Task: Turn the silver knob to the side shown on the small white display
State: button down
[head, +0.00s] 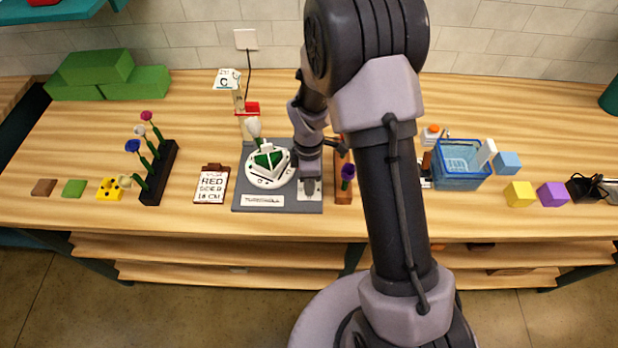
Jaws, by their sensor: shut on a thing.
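My gripper (308,178) points down at the right part of a grey base plate (275,203) labelled as a turntable. It is shut at a small white panel (313,190) on that plate, where the silver knob sits; the fingers hide the knob, so its pointing direction cannot be seen. A round white turntable (282,178) with a green and white piece on it is just left of my gripper. A small white sign with a letter like C (227,79) stands on a post behind; I cannot tell whether it is the display.
A clipboard (211,185) reading "RED" and "18 CM" lies left of the plate. Farther left is a black flower rack (160,175). A wooden block with a purple flower (347,175) stands close right of my gripper. A blue basket (457,178) is farther right.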

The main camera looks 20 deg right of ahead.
jog(key=shift+n+p, duration=0.65)
jog(key=shift+n, duration=1.55)
jog(key=c, duration=1.1)
grip_release()
jog(key=shift+r, duration=0.1)
notch_tip(320, 180, up, 17)
jog(key=p, duration=0.4)
jog(key=shift+w, duration=0.2)
jog(key=shift+a+r, duration=0.1)
